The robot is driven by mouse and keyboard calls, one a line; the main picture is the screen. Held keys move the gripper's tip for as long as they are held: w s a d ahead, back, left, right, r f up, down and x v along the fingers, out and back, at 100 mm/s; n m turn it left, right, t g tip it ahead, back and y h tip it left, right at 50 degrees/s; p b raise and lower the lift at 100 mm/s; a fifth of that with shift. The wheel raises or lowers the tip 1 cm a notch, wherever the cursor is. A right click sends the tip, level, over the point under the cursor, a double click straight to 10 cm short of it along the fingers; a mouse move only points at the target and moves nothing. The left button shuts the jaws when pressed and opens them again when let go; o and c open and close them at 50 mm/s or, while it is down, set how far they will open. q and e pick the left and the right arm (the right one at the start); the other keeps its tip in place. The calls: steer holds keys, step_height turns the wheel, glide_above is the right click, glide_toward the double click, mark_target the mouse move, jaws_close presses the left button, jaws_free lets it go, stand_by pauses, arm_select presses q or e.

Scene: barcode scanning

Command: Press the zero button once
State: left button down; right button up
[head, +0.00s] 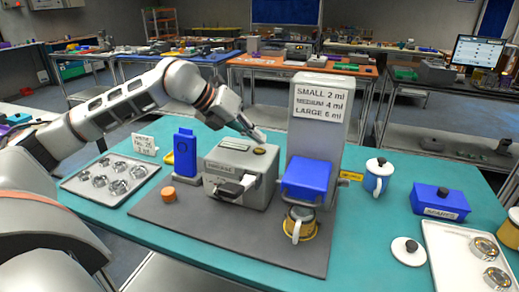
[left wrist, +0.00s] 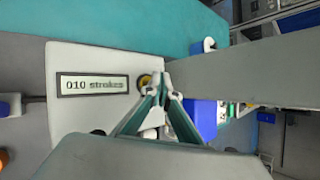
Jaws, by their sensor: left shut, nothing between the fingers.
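A grey counter box (head: 230,193) stands on the dark mat, with a small display on its top. In the left wrist view the display (left wrist: 92,86) reads "010 strokes". A round, yellow-rimmed button (head: 260,150) sits on the box top near the display; it also shows in the left wrist view (left wrist: 144,81), partly hidden by the fingertips. I cannot read a zero label on it. My left gripper (head: 258,135) is shut and empty, pointing down just above and behind the button. In the left wrist view its fingertips (left wrist: 165,72) are beside the button; contact is not clear.
A left tray (head: 110,181) holds metal parts. The mat's front (head: 230,232) is clear.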

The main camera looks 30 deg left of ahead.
arm_select(q)
steer(key=shift+f+b, duration=0.35)
steer(key=shift+f, duration=0.1)
stand_by(0.5)
steer(key=shift+f+b, duration=0.3)
steer(key=shift+f, duration=0.15)
stand_by(0.4)
steer(key=shift+r, duration=0.1)
steer(key=shift+r+p, duration=0.75)
steer(key=shift+r, duration=0.05)
